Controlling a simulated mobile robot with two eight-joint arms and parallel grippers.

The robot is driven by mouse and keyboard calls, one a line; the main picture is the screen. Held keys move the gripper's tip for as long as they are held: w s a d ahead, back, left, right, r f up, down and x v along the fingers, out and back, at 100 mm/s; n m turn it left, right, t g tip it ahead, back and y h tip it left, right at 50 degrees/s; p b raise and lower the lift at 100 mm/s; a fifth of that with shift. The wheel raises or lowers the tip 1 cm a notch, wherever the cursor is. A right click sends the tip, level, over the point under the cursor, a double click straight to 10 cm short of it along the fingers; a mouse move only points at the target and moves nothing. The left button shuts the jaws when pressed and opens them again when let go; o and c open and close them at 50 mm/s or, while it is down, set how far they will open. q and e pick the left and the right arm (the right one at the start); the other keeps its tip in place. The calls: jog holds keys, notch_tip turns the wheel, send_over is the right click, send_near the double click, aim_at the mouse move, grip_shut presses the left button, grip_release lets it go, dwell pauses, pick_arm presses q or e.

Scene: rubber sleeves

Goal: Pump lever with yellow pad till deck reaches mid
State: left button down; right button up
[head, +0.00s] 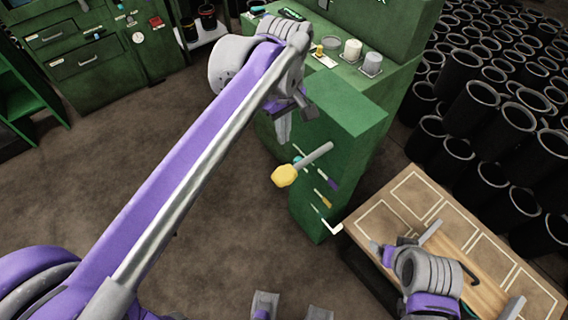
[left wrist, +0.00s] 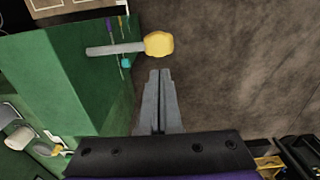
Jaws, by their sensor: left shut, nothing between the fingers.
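The grey lever (head: 316,155) sticks out of the green cabinet's side and ends in a yellow pad (head: 284,176). Both show in the left wrist view, the lever (left wrist: 112,49) and the pad (left wrist: 159,44). My left gripper (head: 284,138) is shut and empty, beside the cabinet and apart from the pad. In the left wrist view its fingertips (left wrist: 160,72) point toward the pad with a gap between. The wooden deck (head: 413,187) with white outlines is at the lower right, beside the cabinet. My right gripper is over the deck; its fingers are unclear.
The green cabinet (head: 345,118) carries coloured marks on its side, including a purple one (head: 333,184) and a yellow one (head: 323,198). Stacks of black sleeves (head: 470,110) fill the right. The brown floor (head: 230,215) left of the lever is clear.

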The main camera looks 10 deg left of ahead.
aim_at(283, 173)
pick_arm(q)
notch_tip(283, 173, down, 14)
jog(key=shift+r+b, duration=0.1)
jog(key=shift+b, duration=0.35)
jog(key=shift+a+f+b, duration=0.1)
jog(key=shift+f+b, duration=0.2)
jog(key=shift+f, duration=0.3)
notch_tip(283, 173, down, 10)
jog(key=t+h+b, duration=0.3)
jog(key=t+b, duration=0.1)
jog(key=b, duration=0.2)
jog(key=shift+s+r+b, duration=0.1)
jog(key=shift+r+b, duration=0.05)
jog(key=shift+b, duration=0.15)
jog(key=shift+d, duration=0.2)
